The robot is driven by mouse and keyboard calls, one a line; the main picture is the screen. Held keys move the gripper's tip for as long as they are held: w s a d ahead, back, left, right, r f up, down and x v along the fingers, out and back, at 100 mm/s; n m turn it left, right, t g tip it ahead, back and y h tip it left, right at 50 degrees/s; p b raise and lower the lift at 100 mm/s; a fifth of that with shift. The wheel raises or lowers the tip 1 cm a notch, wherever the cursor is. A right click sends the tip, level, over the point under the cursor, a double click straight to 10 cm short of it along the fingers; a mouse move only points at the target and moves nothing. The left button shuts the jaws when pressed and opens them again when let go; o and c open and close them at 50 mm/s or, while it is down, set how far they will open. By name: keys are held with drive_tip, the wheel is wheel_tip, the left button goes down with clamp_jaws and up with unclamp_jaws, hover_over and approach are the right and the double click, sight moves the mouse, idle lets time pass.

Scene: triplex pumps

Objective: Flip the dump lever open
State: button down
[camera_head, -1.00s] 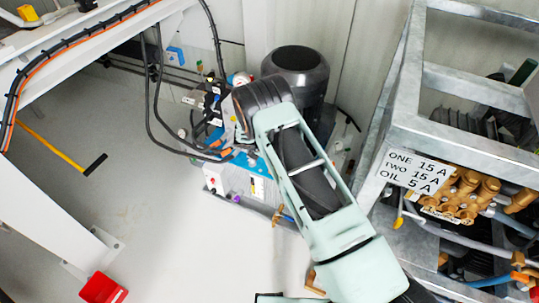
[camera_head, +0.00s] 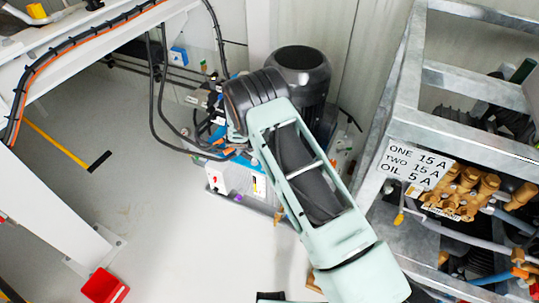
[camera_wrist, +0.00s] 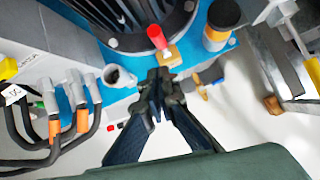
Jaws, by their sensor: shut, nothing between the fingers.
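In the wrist view a red-tipped handle (camera_wrist: 157,36) stands on a small brass block (camera_wrist: 169,56) at the blue plate's edge. I cannot tell for sure that this is the dump lever. My gripper (camera_wrist: 160,78) is shut and empty, its dark fingertips just below the brass block in the picture. Contact cannot be made out. In the head view my arm hides the gripper and the handle, over the machine with the dark round motor (camera_head: 298,72).
Orange-and-grey hose fittings (camera_wrist: 72,100) stand left of my gripper in the wrist view. In the head view a metal frame (camera_head: 405,130) stands at right.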

wheel_tip(320, 180, up, 7)
drive_tip(key=s+a+p, duration=0.1)
drive_tip(key=shift+s, duration=0.25)
idle(0.3)
